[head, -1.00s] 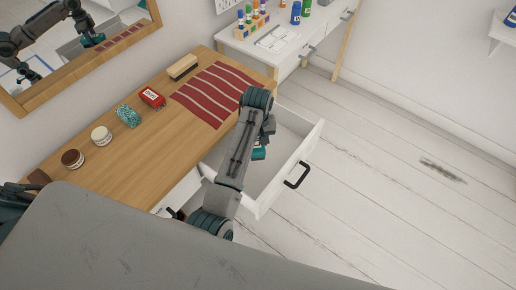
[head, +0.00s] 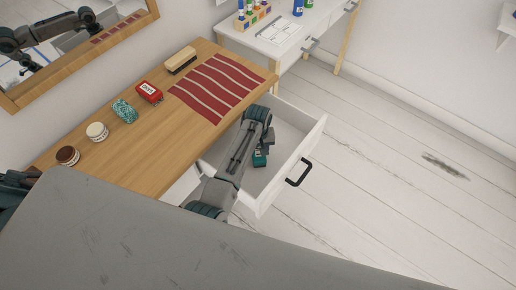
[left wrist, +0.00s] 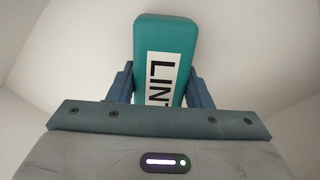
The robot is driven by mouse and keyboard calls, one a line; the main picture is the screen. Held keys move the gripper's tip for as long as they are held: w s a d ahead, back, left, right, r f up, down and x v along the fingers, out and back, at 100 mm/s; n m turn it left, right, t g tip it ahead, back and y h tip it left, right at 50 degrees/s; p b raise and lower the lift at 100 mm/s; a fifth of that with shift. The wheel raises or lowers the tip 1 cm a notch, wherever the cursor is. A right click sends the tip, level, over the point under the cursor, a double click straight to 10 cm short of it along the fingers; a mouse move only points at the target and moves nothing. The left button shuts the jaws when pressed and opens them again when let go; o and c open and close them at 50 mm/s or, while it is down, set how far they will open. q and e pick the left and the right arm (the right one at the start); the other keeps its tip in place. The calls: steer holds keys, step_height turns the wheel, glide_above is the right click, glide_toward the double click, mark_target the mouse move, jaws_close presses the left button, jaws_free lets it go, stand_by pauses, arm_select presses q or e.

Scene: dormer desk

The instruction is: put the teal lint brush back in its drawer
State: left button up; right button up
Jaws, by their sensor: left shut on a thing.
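The teal lint brush (left wrist: 165,40) is between the fingers of my left gripper (left wrist: 160,85) in the left wrist view, with part of a white label reading "LINT" showing. White drawer surfaces surround it there. In the head view the brush (head: 260,158) shows as a small teal patch inside the open white drawer (head: 284,174), partly hidden by my arm. My left gripper (head: 262,148) is shut on it, low within the drawer walls. I cannot tell whether the brush touches the drawer floor. My right gripper is not in view.
On the wooden desk (head: 150,120) stand a wooden brush (head: 180,60), a red tin (head: 149,92), a teal patterned item (head: 124,111) and two round jars. A striped red mat (head: 217,86) lies near the drawer. A white side desk (head: 285,35) stands behind.

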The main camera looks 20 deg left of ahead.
arm_select(q)
steer(key=o, duration=0.9)
step_height(320, 180, up, 12)
steer(key=shift+r, duration=0.1)
stand_by(0.3)
